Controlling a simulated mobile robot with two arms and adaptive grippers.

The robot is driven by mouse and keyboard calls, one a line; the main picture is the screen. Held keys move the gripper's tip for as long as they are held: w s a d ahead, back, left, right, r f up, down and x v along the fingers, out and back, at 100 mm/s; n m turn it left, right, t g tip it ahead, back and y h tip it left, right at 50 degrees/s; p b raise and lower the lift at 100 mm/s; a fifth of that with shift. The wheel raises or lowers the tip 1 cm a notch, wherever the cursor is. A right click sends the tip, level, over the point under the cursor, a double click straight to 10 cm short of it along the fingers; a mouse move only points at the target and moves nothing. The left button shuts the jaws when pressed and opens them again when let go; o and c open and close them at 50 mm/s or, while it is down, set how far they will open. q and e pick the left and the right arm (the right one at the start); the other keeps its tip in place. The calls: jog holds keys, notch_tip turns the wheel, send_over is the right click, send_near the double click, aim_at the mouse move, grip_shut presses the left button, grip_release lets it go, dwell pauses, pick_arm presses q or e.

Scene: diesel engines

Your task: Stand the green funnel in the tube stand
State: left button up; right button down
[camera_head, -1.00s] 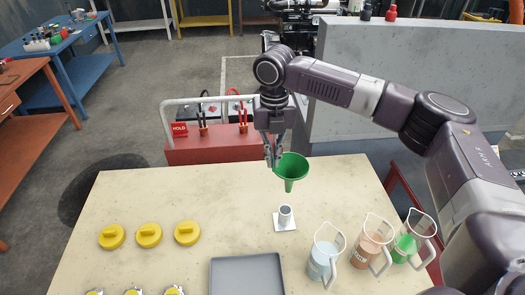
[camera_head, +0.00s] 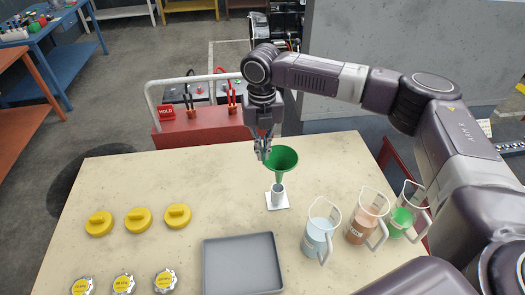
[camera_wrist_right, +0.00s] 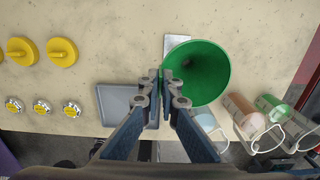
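The green funnel (camera_head: 283,160) is upright, wide mouth up, over the tube stand (camera_head: 284,205), a white plate with a short grey tube. Its spout meets the tube's top in the head view; I cannot tell whether the tip is inside or just above. My right gripper (camera_head: 264,153) is shut on the funnel's left rim. In the right wrist view, the fingertips (camera_wrist_right: 161,76) pinch the rim of the funnel (camera_wrist_right: 200,75), which hides most of the stand (camera_wrist_right: 175,43). My left gripper is not in view.
Three jugs with blue (camera_head: 319,235), brown (camera_head: 365,220) and green (camera_head: 402,218) contents stand right of the stand. A grey tray (camera_head: 242,265) lies in front. Yellow caps (camera_head: 138,220) and silver-rimmed caps (camera_head: 123,284) lie at left. A red box (camera_head: 205,128) stands behind the table.

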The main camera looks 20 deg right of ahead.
notch_tip(320, 180, down, 2)
jog(key=shift+f+b, duration=0.2)
jog(key=shift+b, duration=0.8)
jog(key=shift+f, duration=1.05)
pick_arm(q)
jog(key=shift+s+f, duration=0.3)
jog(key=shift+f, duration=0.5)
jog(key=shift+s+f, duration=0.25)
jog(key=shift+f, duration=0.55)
pick_arm(e)
jog(key=shift+f, duration=2.2)
jog(key=c, duration=2.6)
grip_release()
jog(key=shift+c, duration=0.2)
jog(key=o, duration=0.6)
jog(key=shift+c, duration=0.2)
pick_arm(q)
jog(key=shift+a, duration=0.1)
pick_arm(e)
jog(key=shift+r, duration=0.1)
notch_tip(320, 180, up, 12)
jog(key=shift+f, duration=0.1)
